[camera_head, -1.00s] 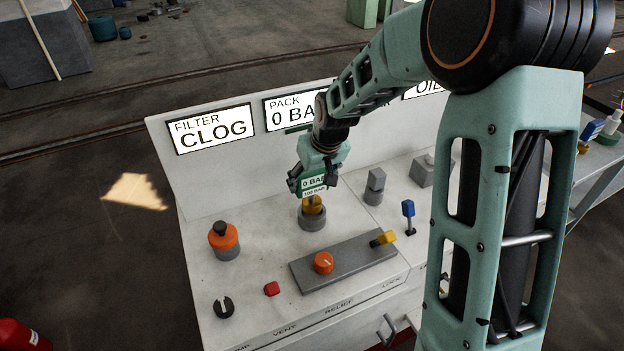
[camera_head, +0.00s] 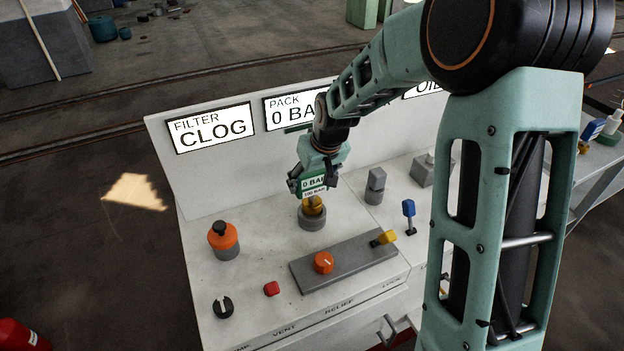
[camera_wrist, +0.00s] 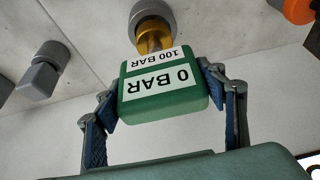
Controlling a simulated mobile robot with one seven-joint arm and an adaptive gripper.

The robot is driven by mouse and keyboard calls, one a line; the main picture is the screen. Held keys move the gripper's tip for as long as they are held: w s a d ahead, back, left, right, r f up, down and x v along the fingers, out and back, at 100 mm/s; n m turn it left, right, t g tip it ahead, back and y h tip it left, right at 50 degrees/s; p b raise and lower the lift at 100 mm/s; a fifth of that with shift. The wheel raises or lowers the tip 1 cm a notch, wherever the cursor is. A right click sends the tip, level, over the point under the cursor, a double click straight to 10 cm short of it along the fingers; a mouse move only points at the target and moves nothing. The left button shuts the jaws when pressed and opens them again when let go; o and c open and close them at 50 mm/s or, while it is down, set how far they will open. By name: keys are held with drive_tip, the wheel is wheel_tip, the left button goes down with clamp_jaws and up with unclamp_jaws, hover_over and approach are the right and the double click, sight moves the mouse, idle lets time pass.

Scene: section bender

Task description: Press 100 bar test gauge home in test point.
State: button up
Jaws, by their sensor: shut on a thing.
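The test gauge (camera_head: 314,186) is a green block with white labels reading 0 BAR and 100 BAR. It also shows in the wrist view (camera_wrist: 163,83), with its brass stem (camera_wrist: 151,37) pointing at the test point. The test point (camera_head: 312,217) is a round grey socket on the bench; it also shows in the wrist view (camera_wrist: 143,13). The brass stem meets the socket, but I cannot tell how deep it sits. My gripper (camera_head: 315,178) is shut on the gauge, with one finger on each side, directly above the test point.
An orange knob (camera_head: 223,236) stands to the left and a grey fitting (camera_head: 375,186) to the right. In front are a red button (camera_head: 271,288) and a grey plate (camera_head: 345,262) with an orange dial and yellow lever. A blue-topped lever (camera_head: 408,210) stands further right. The display panel rises behind.

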sight(312, 189)
drive_tip(key=shift+f+b, duration=1.3)
drive_tip(key=shift+f, duration=0.3)
drive_tip(key=o, duration=2.1)
drive_tip(key=shift+r, duration=0.1)
drive_tip(key=shift+c, duration=0.2)
drive_tip(key=v, duration=1.2)
